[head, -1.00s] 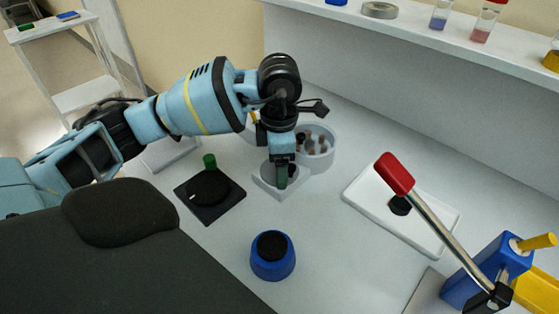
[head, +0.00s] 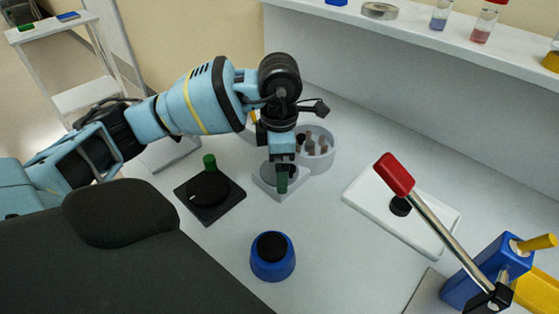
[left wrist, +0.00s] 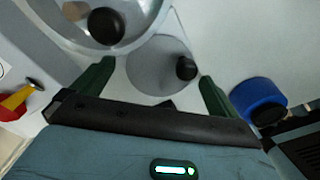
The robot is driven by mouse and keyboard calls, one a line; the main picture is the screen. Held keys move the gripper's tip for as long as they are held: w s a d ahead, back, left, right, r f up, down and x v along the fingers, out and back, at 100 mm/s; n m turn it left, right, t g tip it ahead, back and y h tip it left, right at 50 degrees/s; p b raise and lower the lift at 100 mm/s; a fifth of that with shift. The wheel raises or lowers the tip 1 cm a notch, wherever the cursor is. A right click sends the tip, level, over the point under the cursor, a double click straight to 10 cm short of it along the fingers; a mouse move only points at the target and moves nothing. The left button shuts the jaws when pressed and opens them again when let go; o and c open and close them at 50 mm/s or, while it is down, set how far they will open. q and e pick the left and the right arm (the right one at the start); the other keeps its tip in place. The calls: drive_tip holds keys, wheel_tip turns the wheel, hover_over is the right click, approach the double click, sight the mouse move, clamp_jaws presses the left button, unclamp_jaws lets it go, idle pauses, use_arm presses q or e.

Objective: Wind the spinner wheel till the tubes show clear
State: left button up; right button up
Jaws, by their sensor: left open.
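A pale grey wheel (left wrist: 150,68) with a small black knob (left wrist: 186,68) on its rim sits on a light square base (head: 298,188). Beside it is a round grey tub (head: 329,160) holding several brownish tubes (head: 312,146), also partly seen in the left wrist view (left wrist: 78,10). My left gripper (head: 282,182) is over the wheel. In the left wrist view its green fingers (left wrist: 157,88) stand wide apart, empty, with the wheel and knob beyond them. My gripper hides part of the wheel in the head view. My right gripper is not in view.
A black dial with a green peg (head: 208,188) lies left of the wheel. A blue round object (head: 272,262) stands in front. A white tray (head: 370,205) and a red-handled lever (head: 395,175) are at right. A shelf (head: 440,48) runs along the back.

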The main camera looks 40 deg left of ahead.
use_arm(q)
wheel_tip(320, 180, up, 8)
drive_tip(key=shift+f, duration=0.15)
drive_tip(key=shift+c, duration=0.5)
